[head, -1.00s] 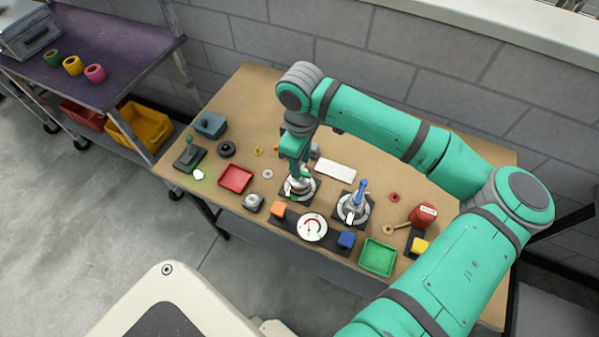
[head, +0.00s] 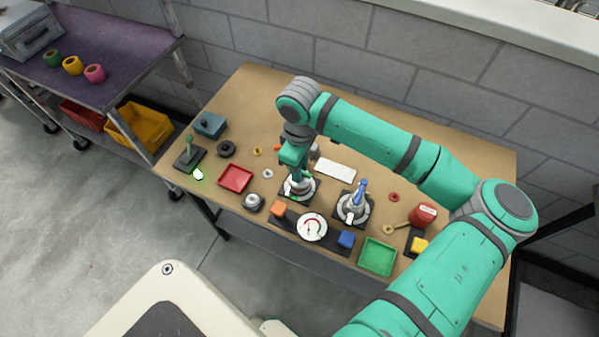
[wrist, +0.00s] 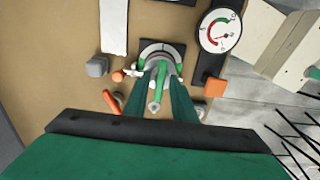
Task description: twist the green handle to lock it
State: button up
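The green handle (wrist: 160,82) rises from a round grey base (wrist: 149,56) on a dark plate in the wrist view. My gripper (wrist: 163,82) points down at it, with one dark green finger on each side of the handle. The handle's rounded end shows between the fingers. Whether the fingers press on it or leave a small gap, I cannot tell. In the head view my gripper (head: 294,172) is low over the same base (head: 304,192) and hides most of the handle.
A similar base with an upright blue handle (head: 363,188) stands close on the right. A gauge (head: 312,227), an orange block (head: 278,209) and a blue block (head: 346,239) lie in front. A red tray (head: 235,179) is left; a white strip (head: 335,169) lies behind.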

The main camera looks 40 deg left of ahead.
jog(key=m, duration=1.5)
jog(key=shift+m, duration=2.8)
jog(key=o, duration=0.7)
jog(key=shift+r, duration=3.75)
